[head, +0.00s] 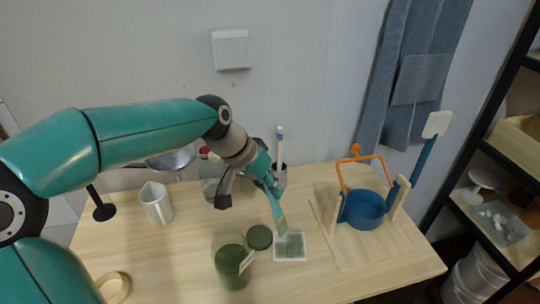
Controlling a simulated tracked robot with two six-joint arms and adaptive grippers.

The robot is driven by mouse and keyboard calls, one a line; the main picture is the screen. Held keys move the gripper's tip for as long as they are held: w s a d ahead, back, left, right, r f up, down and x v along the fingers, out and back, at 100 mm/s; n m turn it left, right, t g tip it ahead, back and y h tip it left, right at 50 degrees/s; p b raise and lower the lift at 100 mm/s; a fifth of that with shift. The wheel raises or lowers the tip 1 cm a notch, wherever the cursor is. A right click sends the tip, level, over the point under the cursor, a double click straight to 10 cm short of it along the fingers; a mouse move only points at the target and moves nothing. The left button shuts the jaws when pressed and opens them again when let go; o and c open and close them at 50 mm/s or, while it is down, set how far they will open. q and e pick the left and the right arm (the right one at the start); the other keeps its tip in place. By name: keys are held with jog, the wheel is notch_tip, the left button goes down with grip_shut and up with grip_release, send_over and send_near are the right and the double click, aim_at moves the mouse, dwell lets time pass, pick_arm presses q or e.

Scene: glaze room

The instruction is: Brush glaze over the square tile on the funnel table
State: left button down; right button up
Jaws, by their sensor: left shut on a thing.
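The square tile (290,252) lies flat on the light wooden table (180,265), with a pale edge and a grey-green middle. My left gripper (266,183) is above and behind the tile, shut on a brush (277,211). The brush slants down, and its tip is at the tile's upper left edge; I cannot tell whether it touches. A glass jar (233,268) of dark green glaze with a pale label stands left of the tile. A dark green round lid (259,237) is between them. My right gripper is not in view.
A white pitcher (156,204) and a metal funnel (171,159) stand at the left. A cup (279,176) with an upright tool is behind my gripper. Shelves (500,160) stand beyond.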

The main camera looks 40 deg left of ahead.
pick_arm(q)
jog(key=shift+w+a+r, duration=0.1)
jog(key=shift+w+a, duration=0.2)
notch_tip(320, 180, up, 3)
jog(key=p, duration=0.2)
jog(key=shift+p, duration=0.4)
jog(key=shift+w+a+r+p, duration=0.1)
jog(key=shift+r+p, duration=1.55)
jog(key=shift+r, duration=0.35)
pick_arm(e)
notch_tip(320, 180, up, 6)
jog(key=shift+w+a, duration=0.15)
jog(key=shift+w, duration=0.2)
pick_arm(q)
jog(key=shift+f, duration=0.1)
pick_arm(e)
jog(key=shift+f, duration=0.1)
